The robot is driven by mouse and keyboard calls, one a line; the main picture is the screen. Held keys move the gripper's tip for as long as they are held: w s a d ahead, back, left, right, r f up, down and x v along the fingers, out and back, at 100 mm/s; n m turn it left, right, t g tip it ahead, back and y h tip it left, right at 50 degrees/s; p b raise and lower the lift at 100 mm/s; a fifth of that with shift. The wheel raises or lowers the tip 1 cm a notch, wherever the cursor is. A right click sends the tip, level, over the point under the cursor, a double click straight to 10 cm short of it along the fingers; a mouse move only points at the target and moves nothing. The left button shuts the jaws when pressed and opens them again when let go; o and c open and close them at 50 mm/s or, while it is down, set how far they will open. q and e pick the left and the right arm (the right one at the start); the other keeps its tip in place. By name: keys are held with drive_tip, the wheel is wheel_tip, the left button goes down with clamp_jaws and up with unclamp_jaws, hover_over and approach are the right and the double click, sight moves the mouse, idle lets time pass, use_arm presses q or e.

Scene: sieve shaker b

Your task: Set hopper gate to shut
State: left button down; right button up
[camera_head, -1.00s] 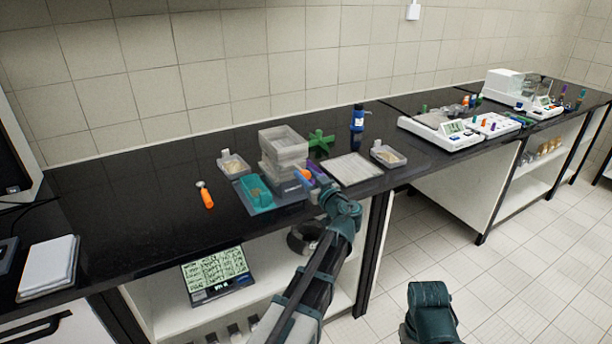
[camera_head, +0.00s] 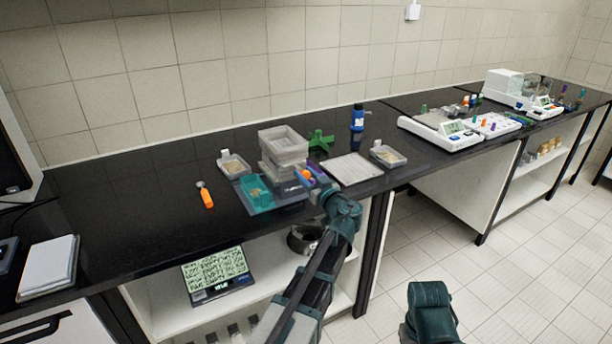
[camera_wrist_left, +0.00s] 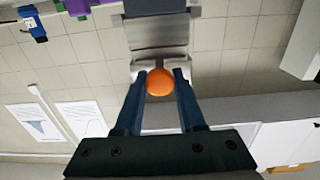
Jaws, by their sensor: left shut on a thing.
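The sieve shaker (camera_head: 290,189) stands near the counter's front edge in the head view. A grey, open-topped hopper-like box (camera_head: 283,144) sits at the top of its stack. My left gripper (camera_wrist_left: 160,82) is shut on a round orange knob (camera_wrist_left: 160,84), which sits between the two blue fingers in the left wrist view. A grey plate-like part (camera_wrist_left: 158,40) lies just beyond the knob. In the head view the left gripper (camera_head: 308,175) is at the shaker's right front side. My wrist partly hides that side. The gate itself cannot be made out clearly.
A teal tray (camera_head: 256,207) is at the shaker's left. Small dishes (camera_head: 233,165) (camera_head: 388,156), an orange-handled tool (camera_head: 206,197), a green star-shaped part (camera_head: 320,140), a blue bottle (camera_head: 357,117) and a pale flat tray (camera_head: 350,170) surround it. The left counter is mostly clear.

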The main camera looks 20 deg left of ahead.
use_arm(q)
drive_tip(key=x, duration=0.2)
drive_tip(key=shift+w+a, duration=0.25)
drive_tip(key=shift+w, duration=0.05)
drive_tip(key=shift+s, duration=0.1)
drive_tip(key=c, duration=0.9)
unclamp_jaws()
drive_tip(key=o, duration=0.4)
drive_tip(key=v, duration=1.3)
drive_tip(key=shift+s+d, duration=0.25)
